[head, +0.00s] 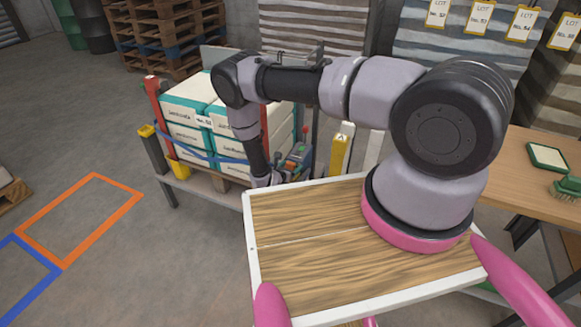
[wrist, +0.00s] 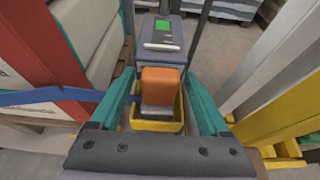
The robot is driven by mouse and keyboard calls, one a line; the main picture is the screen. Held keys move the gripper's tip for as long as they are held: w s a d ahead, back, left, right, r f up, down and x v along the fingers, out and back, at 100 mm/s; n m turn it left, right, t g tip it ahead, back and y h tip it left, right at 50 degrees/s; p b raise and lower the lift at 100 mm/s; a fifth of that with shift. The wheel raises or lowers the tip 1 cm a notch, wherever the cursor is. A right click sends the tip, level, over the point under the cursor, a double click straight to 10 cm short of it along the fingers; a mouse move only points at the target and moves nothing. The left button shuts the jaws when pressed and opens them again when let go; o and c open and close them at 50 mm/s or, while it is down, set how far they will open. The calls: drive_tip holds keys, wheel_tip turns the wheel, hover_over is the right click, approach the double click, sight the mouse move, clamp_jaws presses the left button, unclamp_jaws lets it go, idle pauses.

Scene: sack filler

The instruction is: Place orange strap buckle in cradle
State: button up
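The orange strap buckle (wrist: 161,82), an orange block with a grey metal lower part, stands upright in the middle of the wrist view. A yellow open-topped tray (wrist: 157,126), which may be the cradle, surrounds its lower end. I cannot tell whether the buckle rests in it. My gripper (wrist: 160,92) is open, with one teal finger on each side of the buckle and visible gaps between. In the head view my gripper (head: 270,180) is low by the right front of the sack stack, small and partly hidden. I cannot make out the buckle there.
A grey device with a green screen (wrist: 163,34) stands just behind the buckle. Stacked white and teal sacks (head: 190,130) with a blue strap (head: 203,154) and a red post are close on the left. A yellow post (head: 341,150) stands to the right. Open floor lies left.

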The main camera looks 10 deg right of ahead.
drive_tip(key=shift+r, duration=0.15)
drive_tip(key=v, duration=1.2)
drive_tip(key=shift+r, duration=0.1)
drive_tip(key=d+r+m+g, duration=0.35)
drive_tip(key=r+m, duration=0.25)
drive_tip(key=r, duration=0.6)
drive_tip(key=d+r+m+g, duration=0.35)
drive_tip(key=r+m, duration=0.25)
drive_tip(key=r, duration=0.6)
drive_tip(key=d+r+m+g, duration=0.2)
drive_tip(key=d+r+m, duration=0.3)
drive_tip(key=r, duration=0.8)
drive_tip(key=s+r+m+t+y, duration=0.2)
drive_tip(key=s+r+m+y, duration=0.3)
drive_tip(key=r, duration=0.8)
drive_tip(key=s+r+m+t+y, duration=0.3)
drive_tip(key=s+r+m+y, duration=0.2)
drive_tip(key=s+r+m, duration=0.6)
drive_tip(key=s+r, duration=0.2)
drive_tip(key=s, duration=0.3)
drive_tip(key=shift+d+r, duration=0.15)
drive_tip(key=shift+r, duration=0.15)
